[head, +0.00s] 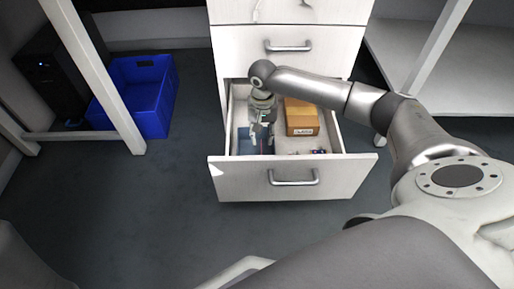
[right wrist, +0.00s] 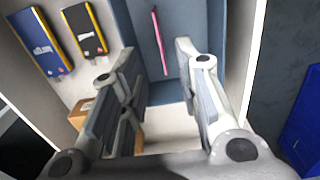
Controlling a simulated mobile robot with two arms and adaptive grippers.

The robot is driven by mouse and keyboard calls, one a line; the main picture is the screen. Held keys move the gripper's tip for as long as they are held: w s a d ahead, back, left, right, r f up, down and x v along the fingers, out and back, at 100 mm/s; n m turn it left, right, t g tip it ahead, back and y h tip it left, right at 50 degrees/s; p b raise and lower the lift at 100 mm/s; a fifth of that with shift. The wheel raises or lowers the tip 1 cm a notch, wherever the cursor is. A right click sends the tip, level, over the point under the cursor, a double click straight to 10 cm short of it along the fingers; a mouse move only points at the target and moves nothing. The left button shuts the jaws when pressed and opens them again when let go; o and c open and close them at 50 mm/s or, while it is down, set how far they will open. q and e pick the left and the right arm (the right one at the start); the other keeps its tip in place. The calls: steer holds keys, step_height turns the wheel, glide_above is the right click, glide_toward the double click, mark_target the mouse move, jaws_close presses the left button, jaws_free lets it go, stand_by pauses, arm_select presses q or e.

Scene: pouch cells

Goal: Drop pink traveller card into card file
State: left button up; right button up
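The pink traveller card (right wrist: 159,42) shows as a thin pink strip inside the blue-grey card file (right wrist: 197,18) in the right wrist view. The card appears edge-on; I cannot tell how deep it sits. In the head view the card file (head: 246,146) is at the left of the open drawer. My right gripper (head: 262,141) reaches down into the drawer above the file. In the right wrist view its two fingers (right wrist: 158,62) are apart with nothing held between them, and the card is beyond their tips. My left gripper is not in view.
The open drawer (head: 240,184) also holds a cardboard box (head: 301,117) and two flat yellow-edged packs, one blue (right wrist: 38,42) and one black (right wrist: 84,30). The drawer walls stand close around my right gripper. A blue crate (head: 137,92) stands on the floor at left.

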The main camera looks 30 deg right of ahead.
step_height(320, 180, up, 12)
steer(key=shift+f, duration=0.2)
stand_by(0.4)
